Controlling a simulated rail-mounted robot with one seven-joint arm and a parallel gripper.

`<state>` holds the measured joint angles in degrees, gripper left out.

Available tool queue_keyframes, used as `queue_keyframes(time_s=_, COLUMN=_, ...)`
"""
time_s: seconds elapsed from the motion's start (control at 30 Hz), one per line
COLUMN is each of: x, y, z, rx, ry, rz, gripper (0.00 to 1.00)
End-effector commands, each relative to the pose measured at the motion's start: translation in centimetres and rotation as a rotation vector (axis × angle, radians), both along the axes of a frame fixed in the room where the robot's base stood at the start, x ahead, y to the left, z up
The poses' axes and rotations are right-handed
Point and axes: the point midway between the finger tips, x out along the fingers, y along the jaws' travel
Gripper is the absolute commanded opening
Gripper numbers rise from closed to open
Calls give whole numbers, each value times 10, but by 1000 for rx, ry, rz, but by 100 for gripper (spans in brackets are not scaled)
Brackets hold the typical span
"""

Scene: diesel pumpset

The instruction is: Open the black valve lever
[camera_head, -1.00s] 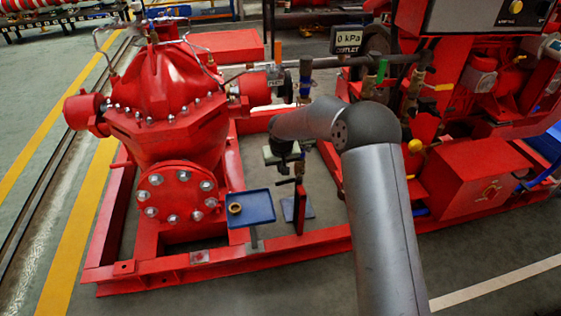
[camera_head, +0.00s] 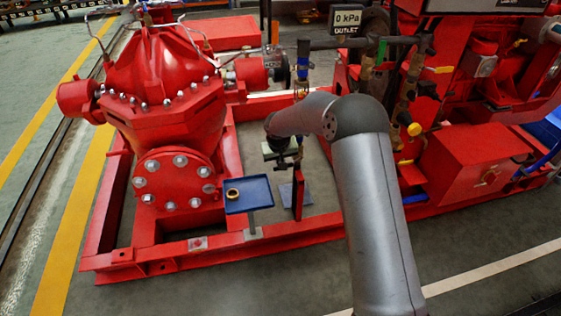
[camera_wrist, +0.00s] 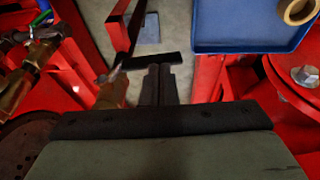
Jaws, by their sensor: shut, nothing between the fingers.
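The black valve lever (camera_wrist: 152,60) is a dark flat bar lying crosswise just beyond my fingertips in the wrist view. A brass valve body (camera_wrist: 112,94) sits near its left end. My gripper (camera_wrist: 158,72) has its two fingers together, empty, with the tips right at the lever's near side; I cannot tell whether they touch it. In the head view the lever (camera_head: 287,164) is small and dark beside the top of a red post (camera_head: 298,188). My forearm and wrist stand just above it and hide part of the gripper.
A blue tray (camera_head: 262,193) holding a brass ring (camera_head: 233,194) is beside the lever; it also shows in the wrist view (camera_wrist: 245,42). A red flanged pump (camera_head: 165,130) stands left. Pipes with a green-handled valve (camera_head: 381,52) and red engine parts crowd the right.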

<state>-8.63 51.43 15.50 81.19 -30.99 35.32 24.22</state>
Motion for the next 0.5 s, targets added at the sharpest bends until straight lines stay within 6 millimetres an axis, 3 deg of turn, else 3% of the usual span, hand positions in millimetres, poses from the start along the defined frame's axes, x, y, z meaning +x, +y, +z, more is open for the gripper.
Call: queue_keyframes(time_s=0.5, x=-1, y=3, z=-13, rx=-100, ry=-28, rz=3, gripper=0)
